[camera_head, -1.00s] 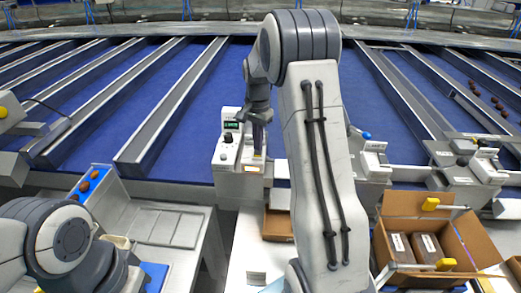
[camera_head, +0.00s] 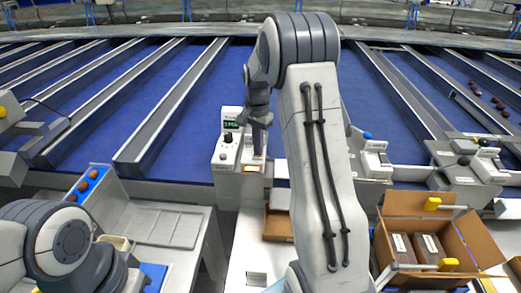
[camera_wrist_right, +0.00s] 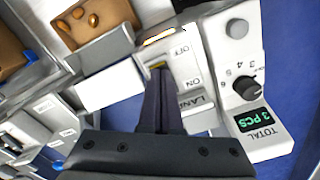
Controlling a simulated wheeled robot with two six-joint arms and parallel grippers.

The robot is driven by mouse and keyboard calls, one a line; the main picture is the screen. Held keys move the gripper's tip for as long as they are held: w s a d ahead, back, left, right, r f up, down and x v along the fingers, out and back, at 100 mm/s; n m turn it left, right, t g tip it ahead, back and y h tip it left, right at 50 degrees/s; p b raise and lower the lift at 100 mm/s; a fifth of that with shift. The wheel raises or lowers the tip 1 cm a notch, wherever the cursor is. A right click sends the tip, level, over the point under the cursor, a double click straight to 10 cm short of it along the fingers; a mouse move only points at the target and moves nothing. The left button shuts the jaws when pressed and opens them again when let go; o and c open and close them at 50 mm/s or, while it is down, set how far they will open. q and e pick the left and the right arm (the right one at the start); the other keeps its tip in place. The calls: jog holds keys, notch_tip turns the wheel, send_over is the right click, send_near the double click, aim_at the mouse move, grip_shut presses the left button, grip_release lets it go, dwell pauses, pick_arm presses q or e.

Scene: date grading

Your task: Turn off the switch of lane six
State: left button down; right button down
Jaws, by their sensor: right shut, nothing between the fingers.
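The lane's control box (camera_head: 228,155) stands at the near end of a blue lane, left of my right arm. In the right wrist view its switch plate (camera_wrist_right: 186,68) carries the words OFF, ON and LANE; the lane number is hidden. The gripper also shows in the head view (camera_head: 258,152). An amber lamp (camera_wrist_right: 159,36) glows beyond OFF. My left gripper is out of view.
The box has a black knob (camera_wrist_right: 248,87) and a green display (camera_wrist_right: 257,119) reading 3 PCS. A cardboard carton (camera_head: 462,239) with dark packs stands at right. A small open box (camera_head: 278,225) sits below the control box. Neighbouring control units stand right of my arm.

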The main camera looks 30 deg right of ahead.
jog(key=shift+f, duration=0.2)
jog(key=shift+r, duration=0.1)
notch_tip(320, 180, up, 7)
jog(key=p, duration=0.6)
dwell(0.5)
